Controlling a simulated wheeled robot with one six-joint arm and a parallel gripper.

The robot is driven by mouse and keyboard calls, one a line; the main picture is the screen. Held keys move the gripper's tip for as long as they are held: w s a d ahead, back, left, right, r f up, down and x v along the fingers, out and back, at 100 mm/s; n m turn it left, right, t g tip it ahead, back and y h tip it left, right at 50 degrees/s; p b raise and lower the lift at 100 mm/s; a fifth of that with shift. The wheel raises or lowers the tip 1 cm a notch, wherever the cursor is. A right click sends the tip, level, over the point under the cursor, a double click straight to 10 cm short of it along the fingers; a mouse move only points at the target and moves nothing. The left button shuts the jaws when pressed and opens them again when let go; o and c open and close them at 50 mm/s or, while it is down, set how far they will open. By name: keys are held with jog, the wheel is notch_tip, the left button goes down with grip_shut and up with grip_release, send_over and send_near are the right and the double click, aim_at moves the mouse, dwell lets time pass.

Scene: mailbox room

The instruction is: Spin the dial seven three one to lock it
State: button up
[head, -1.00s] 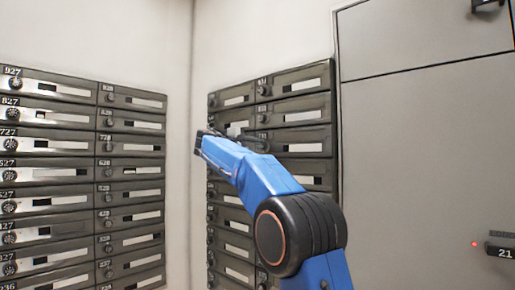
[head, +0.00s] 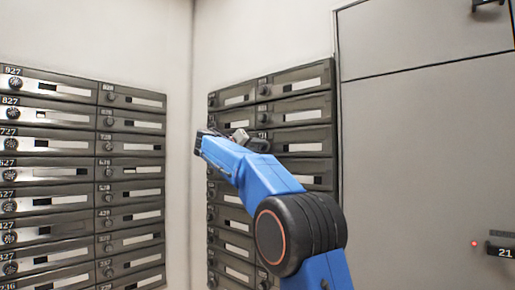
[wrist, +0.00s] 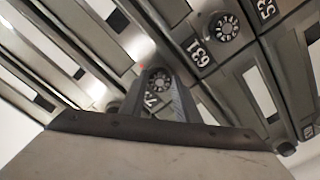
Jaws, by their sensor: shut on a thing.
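The round black dial with white marks (wrist: 160,80) shows in the wrist view between the fingertips of my gripper (wrist: 159,92). My gripper is shut on it. The number plate beside this dial is mostly hidden by the fingers; a 7 can be made out. In the head view my gripper (head: 258,142) reaches the right-hand mailbox bank, at a box whose label is partly covered and ends in 31. The dial itself is hidden there behind the gripper.
The dial of box 631 (wrist: 222,28) sits close by, with its label in the wrist view. Another mailbox bank (head: 80,185) covers the left wall. A large grey door panel (head: 425,160) is on the right, with a plate reading 21 (head: 502,251).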

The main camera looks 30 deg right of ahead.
jog(key=m, duration=0.4)
jog(key=shift+f+m, duration=0.1)
jog(key=shift+m, duration=0.2)
jog(key=shift+w+m, duration=0.1)
jog(key=shift+m, duration=2.2)
jog(key=o, duration=1)
jog(key=shift+o, duration=0.2)
jog(key=shift+a, duration=0.1)
jog(key=v, duration=1.7)
